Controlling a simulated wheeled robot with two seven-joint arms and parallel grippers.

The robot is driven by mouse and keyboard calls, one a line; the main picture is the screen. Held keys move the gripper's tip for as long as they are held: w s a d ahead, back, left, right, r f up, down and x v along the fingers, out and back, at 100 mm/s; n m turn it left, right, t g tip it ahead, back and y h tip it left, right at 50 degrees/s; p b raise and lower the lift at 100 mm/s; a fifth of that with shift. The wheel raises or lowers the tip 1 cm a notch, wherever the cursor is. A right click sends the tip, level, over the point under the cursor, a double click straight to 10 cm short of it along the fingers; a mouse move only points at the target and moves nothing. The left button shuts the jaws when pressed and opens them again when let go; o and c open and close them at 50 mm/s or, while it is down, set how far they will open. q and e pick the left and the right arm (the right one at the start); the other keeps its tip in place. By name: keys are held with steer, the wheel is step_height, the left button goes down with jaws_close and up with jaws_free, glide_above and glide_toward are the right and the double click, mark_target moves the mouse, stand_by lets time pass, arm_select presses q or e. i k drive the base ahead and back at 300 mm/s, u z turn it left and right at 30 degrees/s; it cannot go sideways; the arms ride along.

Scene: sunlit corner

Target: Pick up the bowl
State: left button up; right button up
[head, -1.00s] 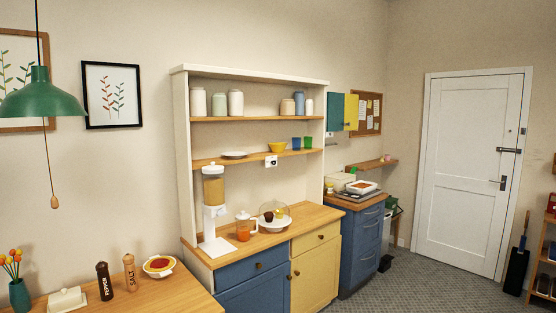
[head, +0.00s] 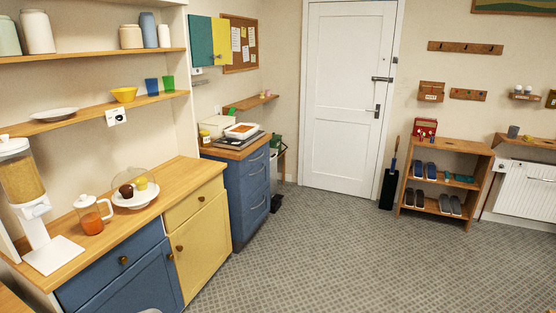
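A yellow bowl (head: 124,94) stands on the lower wall shelf (head: 75,113) of the hutch, in the left part of the head view. A white shallow dish (head: 55,114) is to its left, and a blue cup (head: 152,86) and a green cup (head: 168,83) are to its right. Neither of my grippers is in view.
A blue drawer unit (head: 237,187) stands beyond. The grey floor (head: 340,250) is open towards the door and shoe rack (head: 440,180).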

mark_target(127, 95)
steer(key=z, duration=0.25)
steer(key=i, duration=2)
steer(key=u, duration=0.4)
steer(key=i, duration=1.65)
steer(key=u, duration=1.95)
steer(key=i, duration=0.85)
steer(key=u, duration=0.6)
